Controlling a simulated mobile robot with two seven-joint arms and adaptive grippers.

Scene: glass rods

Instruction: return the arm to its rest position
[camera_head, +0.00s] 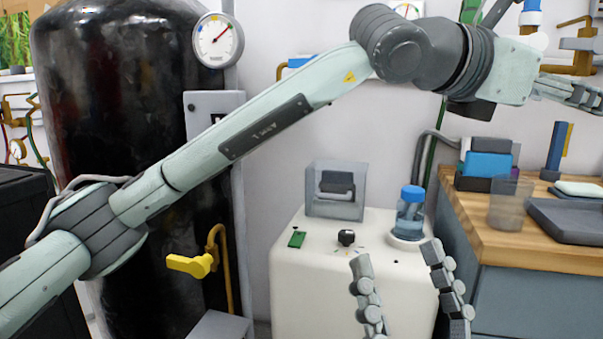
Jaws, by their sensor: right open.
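My left arm (230,135) crosses the view from the lower left to the upper right, high over the scene. Its gripper (585,95) is at the right edge, partly cut off, and I cannot tell whether it is open or shut. My right gripper (397,258) comes up from the bottom edge. Its two fingers stand wide apart, open, with nothing visible between them. In the picture it overlaps the front right of the white cabinet (300,290). The rest of my right arm is out of view. No glass rods can be made out.
On the cabinet stand a clear box (335,205), a small green piece (297,239), a black knob (346,238) and a blue-capped bottle (410,212). A black tank (115,110) with a yellow valve handle (190,264) is left. The wooden counter (500,235) right holds a clear cup (511,203) and trays.

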